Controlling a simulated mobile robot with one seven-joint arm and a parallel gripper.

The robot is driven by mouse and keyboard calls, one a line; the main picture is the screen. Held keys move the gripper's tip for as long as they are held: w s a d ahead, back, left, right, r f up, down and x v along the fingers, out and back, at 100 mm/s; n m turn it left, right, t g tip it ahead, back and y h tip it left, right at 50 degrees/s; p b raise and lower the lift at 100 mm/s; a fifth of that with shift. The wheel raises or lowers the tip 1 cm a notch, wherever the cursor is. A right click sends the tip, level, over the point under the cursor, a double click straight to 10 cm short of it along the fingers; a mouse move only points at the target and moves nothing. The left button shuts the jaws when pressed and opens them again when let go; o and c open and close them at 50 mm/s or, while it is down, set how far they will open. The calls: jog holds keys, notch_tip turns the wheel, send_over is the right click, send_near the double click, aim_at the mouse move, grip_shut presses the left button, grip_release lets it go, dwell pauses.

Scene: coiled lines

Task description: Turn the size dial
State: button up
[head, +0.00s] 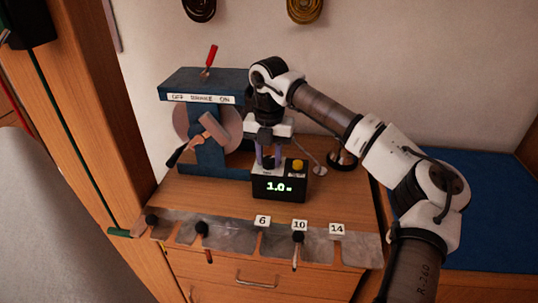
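A small black box (280,187) with a lit green readout of about "1.0" stands on the wooden bench top. A dark knob (269,163), which looks like the size dial, sits on top of the box at its left. A yellow knob (298,165) sits to its right. My gripper (269,158) points down over the box, its two purplish fingers apart, one on each side of the dark knob. Whether the fingers touch the knob is too small to tell. The dial's markings are not visible.
A blue machine (200,85) with a round disc, a red lever (210,60) and a labelled strip stands behind left. A metal slotted plate (225,235) with black knobs and tags 6, 10, 14 runs along the front. A chrome-and-black object (342,158) stands right.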

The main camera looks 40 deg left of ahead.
jog(key=c, duration=0.4)
jog(key=shift+n, duration=0.4)
jog(key=n, duration=0.4)
jog(key=shift+n, duration=2.5)
jog(key=shift+r, duration=0.1)
jog(key=o, duration=1)
jog(key=shift+c, duration=0.2)
